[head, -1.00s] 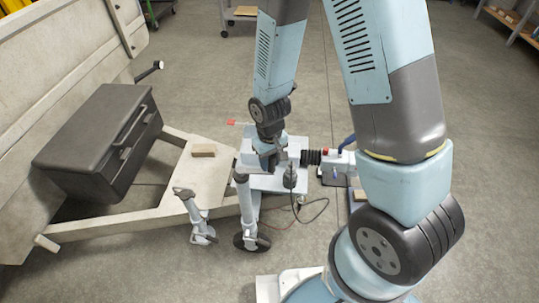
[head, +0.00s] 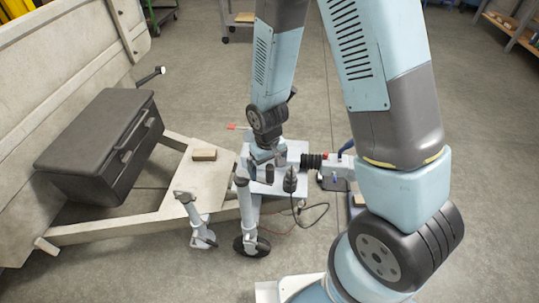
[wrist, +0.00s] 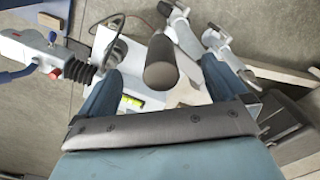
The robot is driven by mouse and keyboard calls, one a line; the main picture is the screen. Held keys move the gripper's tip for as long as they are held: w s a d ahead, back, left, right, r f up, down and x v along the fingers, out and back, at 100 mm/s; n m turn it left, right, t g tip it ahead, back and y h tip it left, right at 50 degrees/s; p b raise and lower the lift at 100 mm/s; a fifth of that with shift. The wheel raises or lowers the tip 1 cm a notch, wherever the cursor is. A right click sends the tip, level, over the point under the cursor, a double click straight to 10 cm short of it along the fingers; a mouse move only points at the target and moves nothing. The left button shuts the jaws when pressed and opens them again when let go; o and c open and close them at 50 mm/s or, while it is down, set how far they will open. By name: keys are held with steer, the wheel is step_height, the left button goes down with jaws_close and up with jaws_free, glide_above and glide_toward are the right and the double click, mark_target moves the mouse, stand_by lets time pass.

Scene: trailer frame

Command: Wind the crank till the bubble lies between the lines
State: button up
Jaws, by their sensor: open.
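A dark grey cylindrical knob (wrist: 160,73), apparently the crank's grip, stands upright in the wrist view. It also shows in the head view (head: 269,173), just under my gripper (head: 262,156). My gripper is open, and its two blue fingers lie on either side of the knob in the wrist view (wrist: 160,82); I cannot tell whether they reach down around it. A yellow-green level vial (wrist: 131,102) with dark lines lies near the left finger. It is too small to tell where its bubble is. The jockey wheel post (head: 245,205) stands in front of the knob.
A black toolbox (head: 98,148) and a small wooden block (head: 204,154) sit on the trailer frame (head: 180,188). A second leg (head: 195,220) stands left of the wheel. The coupling with black bellows (head: 312,161) and a dark plug with cables (head: 290,180) lie to the right.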

step_height(320, 180, up, 8)
stand_by(0.7)
stand_by(0.6)
steer(key=d+r+m+t, duration=0.1)
steer(key=d+r, duration=0.4)
steer(key=r, duration=0.4)
steer(key=d+r+m+t, duration=0.2)
steer(key=d+r, duration=0.3)
steer(key=r, duration=0.4)
steer(key=s+d+r+m+t, duration=0.2)
steer(key=s+d+r, duration=0.7)
steer(key=r, duration=0.4)
steer(key=shift+s+d+r+m+t, duration=0.2)
steer(key=shift+s+d+m+t, duration=0.1)
steer(key=shift+s, duration=0.45)
steer(key=shift+a, duration=0.1)
